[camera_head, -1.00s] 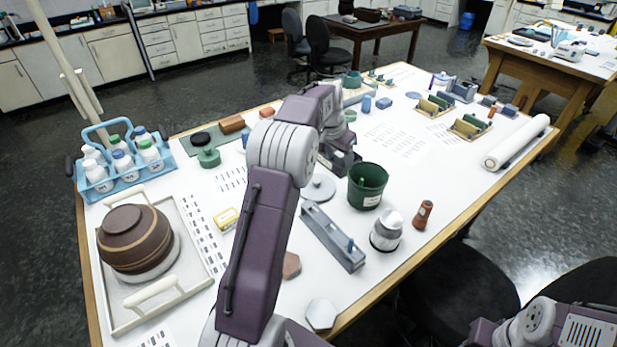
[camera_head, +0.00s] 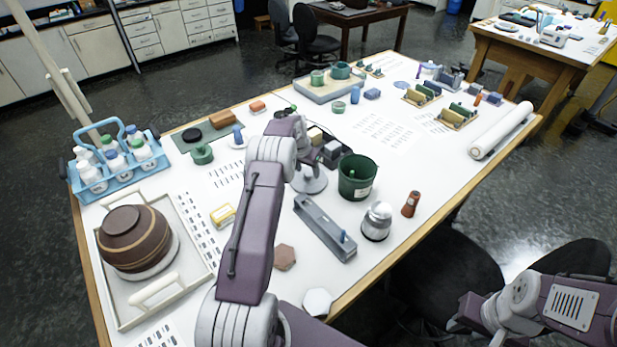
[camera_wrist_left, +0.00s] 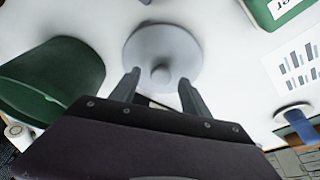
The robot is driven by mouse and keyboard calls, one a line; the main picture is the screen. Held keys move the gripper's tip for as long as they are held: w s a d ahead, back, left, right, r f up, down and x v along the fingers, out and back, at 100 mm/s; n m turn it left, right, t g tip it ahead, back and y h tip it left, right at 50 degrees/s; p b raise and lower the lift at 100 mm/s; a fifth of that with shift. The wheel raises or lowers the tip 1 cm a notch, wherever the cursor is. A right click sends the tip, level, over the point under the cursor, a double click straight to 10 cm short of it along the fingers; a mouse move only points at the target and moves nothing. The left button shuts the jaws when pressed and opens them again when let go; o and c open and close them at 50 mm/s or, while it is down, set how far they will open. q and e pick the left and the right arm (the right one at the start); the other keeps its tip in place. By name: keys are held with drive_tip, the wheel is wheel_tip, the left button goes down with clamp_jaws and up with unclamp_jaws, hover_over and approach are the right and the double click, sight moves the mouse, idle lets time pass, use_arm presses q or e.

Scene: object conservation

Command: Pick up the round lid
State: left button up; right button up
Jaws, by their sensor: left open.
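The round lid (camera_head: 313,184) is a pale grey disc with a small knob on top. It lies flat on the white table, left of the green bin in the head view, partly behind my left arm. In the left wrist view the lid (camera_wrist_left: 178,42) is near the top centre. My left gripper (camera_wrist_left: 158,82) is open, with its two fingers on either side of the knob in that view. I cannot tell whether they touch the lid. In the head view my left wrist is above the lid and the fingertips are hard to make out. My right arm shows at lower right, without its gripper.
The green bin (camera_head: 342,188) stands close to the lid, with a grey long block (camera_head: 322,228) in front. A silver-topped jar (camera_head: 377,222) and a brown bottle (camera_head: 411,204) are to the right. A tray (camera_head: 196,262) with a brown pot is at left.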

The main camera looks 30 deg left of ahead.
use_arm(q)
drive_tip(key=shift+w+f, duration=0.15)
drive_tip(key=shift+f, duration=0.35)
drive_tip(key=shift+w+a+f, duration=0.15)
drive_tip(key=shift+w+f, duration=0.05)
drive_tip(key=shift+f, duration=0.2)
drive_tip(key=shift+r, duration=0.1)
clamp_jaws()
